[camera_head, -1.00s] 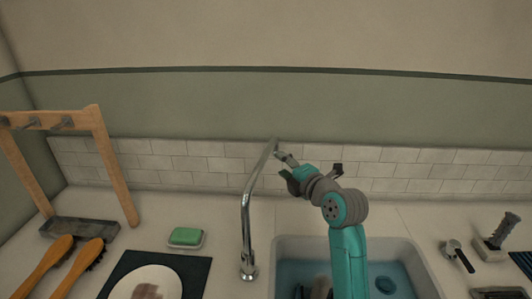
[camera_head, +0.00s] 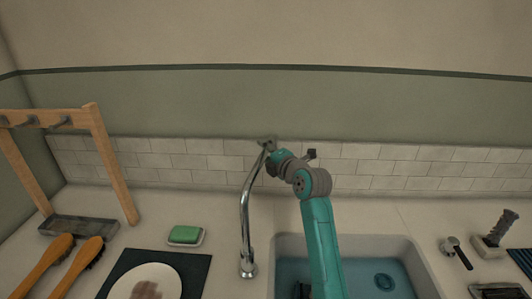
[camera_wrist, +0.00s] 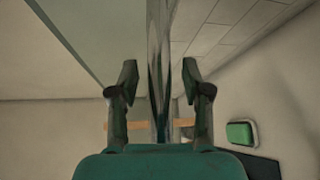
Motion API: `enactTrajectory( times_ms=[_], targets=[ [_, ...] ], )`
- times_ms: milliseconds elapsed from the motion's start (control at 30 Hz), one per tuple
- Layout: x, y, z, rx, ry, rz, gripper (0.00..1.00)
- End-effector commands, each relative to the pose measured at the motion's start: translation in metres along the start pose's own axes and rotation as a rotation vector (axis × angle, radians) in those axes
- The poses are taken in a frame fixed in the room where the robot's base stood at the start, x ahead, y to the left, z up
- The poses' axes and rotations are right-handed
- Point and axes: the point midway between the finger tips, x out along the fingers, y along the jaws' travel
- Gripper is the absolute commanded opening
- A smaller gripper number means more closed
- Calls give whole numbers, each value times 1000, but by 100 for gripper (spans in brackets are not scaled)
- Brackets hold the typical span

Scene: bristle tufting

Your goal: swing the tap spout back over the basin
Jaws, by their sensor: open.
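The chrome tap spout (camera_head: 247,205) rises from its base on the counter left of the basin (camera_head: 408,245), and its upper part slants away toward the tiled wall. The spout is not over the basin. My gripper (camera_head: 266,143) is at the far upper end of the spout and partly hides it. In the wrist view the spout (camera_wrist: 159,50) runs between the two fingers of my gripper (camera_wrist: 160,78), which are apart on either side of it. Whether a finger touches the spout is hard to tell. My arm covers part of the basin.
A green soap on a dish (camera_head: 186,236) sits left of the tap. A plate (camera_head: 130,285) on a dark mat, brushes (camera_head: 75,262) and a wooden rack (camera_head: 112,165) stand further left. A small lever handle (camera_head: 456,252) lies right of the basin. The tiled wall is close behind.

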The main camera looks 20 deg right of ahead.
Motion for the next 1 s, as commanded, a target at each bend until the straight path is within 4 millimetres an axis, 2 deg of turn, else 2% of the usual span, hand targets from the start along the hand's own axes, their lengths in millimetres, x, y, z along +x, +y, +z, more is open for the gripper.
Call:
enactTrajectory(
  times_ms=[33, 200, 233, 667, 867, 1000],
  targets=[
    [0, 0, 0, 0, 0, 0, 48],
    [0, 0, 0, 0, 0, 0, 6],
    [0, 0, 0, 0, 0, 0, 0],
    [-5, -2, 4, 3, -29, -5, 0],
    [-20, -6, 15, 16, -123, -18, 0],
    [-38, -10, 27, 31, -230, -32, 0]
  ],
)
